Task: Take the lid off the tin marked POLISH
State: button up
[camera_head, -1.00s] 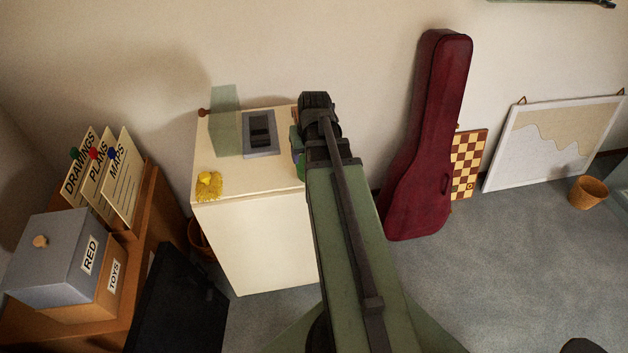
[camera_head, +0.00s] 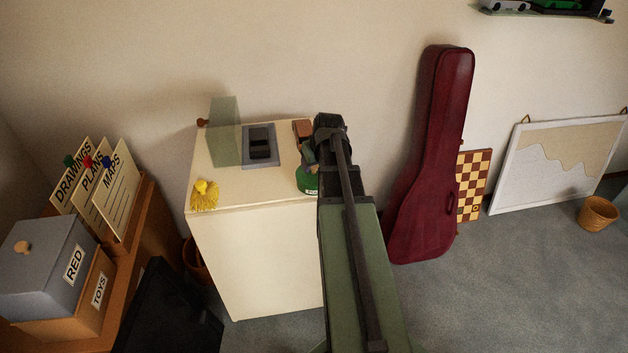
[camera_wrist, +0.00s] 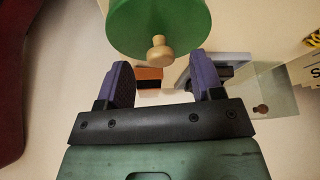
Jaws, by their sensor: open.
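A round green tin (camera_head: 307,182) stands on the right side of the cream cabinet top in the head view. It has a small pale label, too small to read, and my arm partly covers it. In the wrist view a green round lid (camera_wrist: 155,22) with a pale wooden knob (camera_wrist: 159,54) shows at the top, cut by the frame edge. My gripper (camera_wrist: 159,66) is open, with one purple finger on each side of the knob in the picture. I cannot tell whether either finger touches it. The fingertips are mostly hidden by my wrist in the head view.
The cream cabinet (camera_head: 262,255) also bears a grey tray with a dark block (camera_head: 260,145), a translucent panel (camera_head: 225,130), a reddish-brown block (camera_head: 302,131) and a yellow duster (camera_head: 205,195). A red guitar case (camera_head: 436,160) leans on the wall to the right.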

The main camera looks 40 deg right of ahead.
aim_at(315, 167)
jog(key=b+x, duration=0.1)
jog(key=x, duration=0.2)
jog(key=shift+s+r, duration=0.1)
jog(key=shift+r, duration=0.1)
jog(key=c, duration=1)
notch_tip(315, 167, up, 20)
jog(key=p, duration=2)
